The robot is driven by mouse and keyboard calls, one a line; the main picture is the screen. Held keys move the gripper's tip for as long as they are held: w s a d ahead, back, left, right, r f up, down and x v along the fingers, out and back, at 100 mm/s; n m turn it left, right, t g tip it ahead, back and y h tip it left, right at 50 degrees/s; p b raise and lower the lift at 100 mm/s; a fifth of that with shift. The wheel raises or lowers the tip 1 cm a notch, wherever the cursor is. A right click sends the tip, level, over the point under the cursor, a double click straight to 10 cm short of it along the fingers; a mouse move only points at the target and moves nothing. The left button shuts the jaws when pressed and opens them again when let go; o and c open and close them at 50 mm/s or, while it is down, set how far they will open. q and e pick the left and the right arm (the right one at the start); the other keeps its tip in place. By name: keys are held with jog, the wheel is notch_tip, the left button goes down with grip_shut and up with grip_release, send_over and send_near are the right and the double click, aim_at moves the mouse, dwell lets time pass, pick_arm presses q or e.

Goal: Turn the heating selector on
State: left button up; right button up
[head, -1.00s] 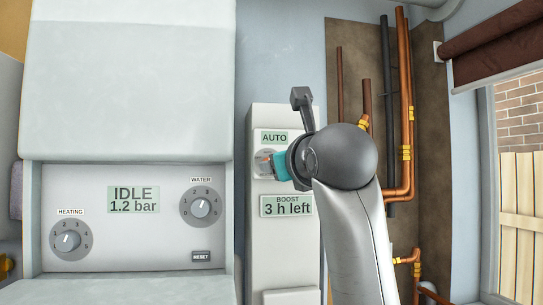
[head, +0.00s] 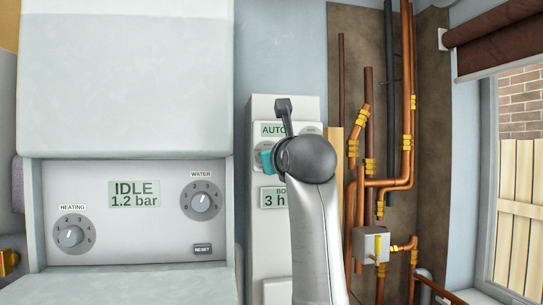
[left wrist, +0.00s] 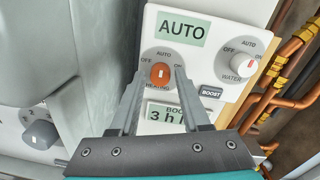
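The heating selector (left wrist: 160,74) is an orange round knob with a pale mark on the white controller (left wrist: 215,20); the mark points up, towards AUTO. A display above it reads AUTO. In the head view the controller (head: 258,230) stands right of the boiler, and the selector is mostly hidden behind my gripper. My left gripper (left wrist: 160,73) is at the selector, with one finger on each side of the knob and the fingers apart. My right gripper is in neither view.
A similar white water selector (left wrist: 237,68) and a BOOST button (left wrist: 210,91) are right of the heating knob. The boiler (head: 125,80) stands to the left, with its own heating dial (head: 74,234) and water dial (head: 201,201). Copper pipes (head: 408,110) run at the right.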

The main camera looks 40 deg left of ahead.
pick_arm(q)
grip_shut()
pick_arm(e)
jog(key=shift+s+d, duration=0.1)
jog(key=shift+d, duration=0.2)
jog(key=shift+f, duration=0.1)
pick_arm(q)
jog(key=m+b, duration=0.1)
jog(key=m, duration=1.1)
jog(key=shift+d+b, duration=0.1)
jog(key=shift+b, duration=0.3)
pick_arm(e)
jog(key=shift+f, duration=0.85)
pick_arm(q)
jog(key=shift+o, duration=1.6)
grip_release()
jog(key=shift+f, duration=0.1)
